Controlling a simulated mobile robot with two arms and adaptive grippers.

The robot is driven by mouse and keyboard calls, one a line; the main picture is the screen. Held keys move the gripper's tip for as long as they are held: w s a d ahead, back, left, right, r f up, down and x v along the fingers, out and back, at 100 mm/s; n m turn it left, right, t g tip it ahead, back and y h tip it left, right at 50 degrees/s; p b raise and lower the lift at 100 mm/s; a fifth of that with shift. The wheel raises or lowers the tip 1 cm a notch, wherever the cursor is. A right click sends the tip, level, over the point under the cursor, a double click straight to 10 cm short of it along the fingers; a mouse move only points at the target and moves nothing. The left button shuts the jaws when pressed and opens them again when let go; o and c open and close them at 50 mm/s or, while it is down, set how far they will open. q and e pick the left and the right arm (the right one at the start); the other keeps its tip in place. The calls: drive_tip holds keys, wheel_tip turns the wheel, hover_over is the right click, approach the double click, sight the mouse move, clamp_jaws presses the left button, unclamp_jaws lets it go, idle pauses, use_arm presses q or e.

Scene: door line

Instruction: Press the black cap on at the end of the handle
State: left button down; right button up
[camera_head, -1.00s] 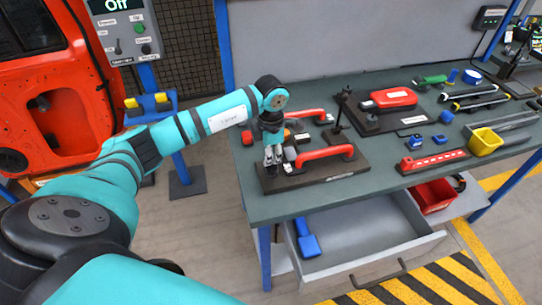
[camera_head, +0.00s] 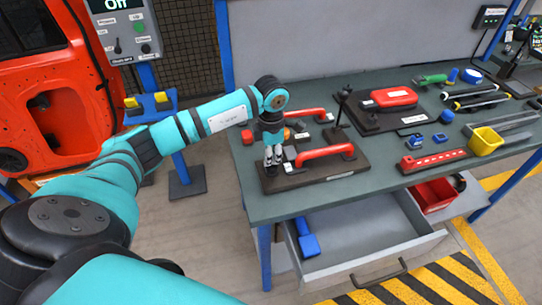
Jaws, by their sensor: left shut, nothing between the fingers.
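The red handle (camera_head: 325,153) lies on a dark fixture board (camera_head: 345,167) at the front left of the bench. A small light-topped dark piece (camera_head: 290,153) is at the handle's left end. A black spot, perhaps the cap (camera_head: 288,168), shows just below that end; I cannot tell how it is seated. My left gripper (camera_head: 272,163) points down over the board's left part, shut and empty, just left of the handle's end. Its fingers partly hide this area, and I cannot tell whether they touch anything. My right gripper is not in view.
A second red handle (camera_head: 305,113) lies behind, near a black stand (camera_head: 340,110). An open drawer (camera_head: 370,240) juts out below the bench top (camera_head: 365,195).

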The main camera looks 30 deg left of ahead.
use_arm(q)
drive_tip(key=shift+f+b, duration=0.45)
drive_tip(key=shift+f, duration=0.15)
drive_tip(key=shift+r, duration=0.1)
drive_tip(key=shift+r+p, duration=2.1)
drive_tip(key=shift+r, duration=1.35)
drive_tip(key=shift+r, duration=0.3)
wheel_tip(320, 180, up, 12)
drive_tip(key=shift+f, duration=0.25)
